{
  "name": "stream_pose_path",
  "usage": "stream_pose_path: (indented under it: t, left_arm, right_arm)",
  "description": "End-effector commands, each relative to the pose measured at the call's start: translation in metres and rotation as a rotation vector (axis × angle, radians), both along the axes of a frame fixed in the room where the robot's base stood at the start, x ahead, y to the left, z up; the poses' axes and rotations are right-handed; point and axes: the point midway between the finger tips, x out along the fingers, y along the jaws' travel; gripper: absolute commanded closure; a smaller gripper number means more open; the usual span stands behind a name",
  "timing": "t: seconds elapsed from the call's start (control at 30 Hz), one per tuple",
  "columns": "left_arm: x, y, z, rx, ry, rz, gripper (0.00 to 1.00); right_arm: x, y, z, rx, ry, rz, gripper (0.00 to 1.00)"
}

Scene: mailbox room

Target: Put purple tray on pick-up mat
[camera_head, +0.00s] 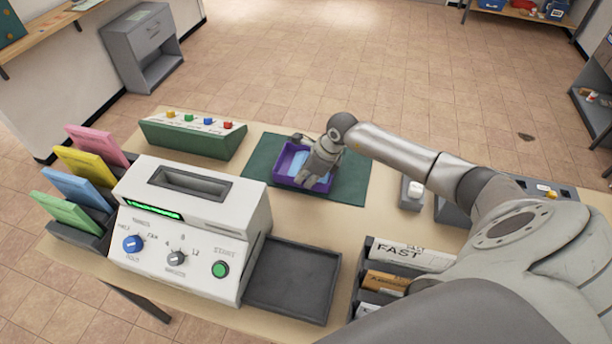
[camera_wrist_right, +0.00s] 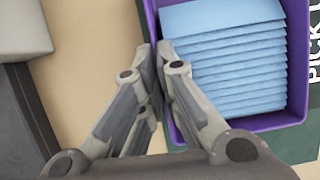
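The purple tray (camera_head: 281,168) is over the dark green pick-up mat (camera_head: 350,185) in the head view, with light blue envelopes (camera_head: 299,163) inside. In the right wrist view the tray (camera_wrist_right: 298,105) holds a row of these envelopes (camera_wrist_right: 230,70), and part of the mat's lettering shows beside it. My right gripper (camera_head: 318,172) is at the tray's side nearest my arm. In the right wrist view its fingers (camera_wrist_right: 157,62) are closed together on the tray's wall. I cannot tell whether the tray touches the mat. My left gripper is not in view.
A white machine (camera_head: 190,225) with knobs stands at the left front, beside a dark empty tray (camera_head: 293,278). A green button box (camera_head: 195,137) is left of the mat. Colored folders (camera_head: 75,190) stand at far left. A sorter (camera_head: 385,285) stands front right.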

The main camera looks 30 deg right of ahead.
Motion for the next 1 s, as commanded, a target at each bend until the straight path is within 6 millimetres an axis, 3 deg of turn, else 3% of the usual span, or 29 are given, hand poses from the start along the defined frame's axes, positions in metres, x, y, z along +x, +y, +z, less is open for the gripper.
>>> stream_pose_path:
  t: [0.17, 0.37, 0.8, 1.0]
  left_arm:
    - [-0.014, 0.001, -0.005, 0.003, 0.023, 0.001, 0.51]
    - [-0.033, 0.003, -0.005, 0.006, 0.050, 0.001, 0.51]
    - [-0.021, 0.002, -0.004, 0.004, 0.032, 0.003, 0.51]
    - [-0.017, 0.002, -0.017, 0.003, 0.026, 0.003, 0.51]
  right_arm:
    - [0.000, 0.000, -0.002, -0.001, -0.001, 0.000, 1.00]
    - [0.000, 0.000, -0.002, -0.001, 0.001, 0.000, 0.74]
    - [-0.001, -0.002, 0.004, -0.001, 0.000, 0.000, 0.73]
    - [-0.010, -0.010, 0.031, -0.004, -0.004, 0.001, 0.73]
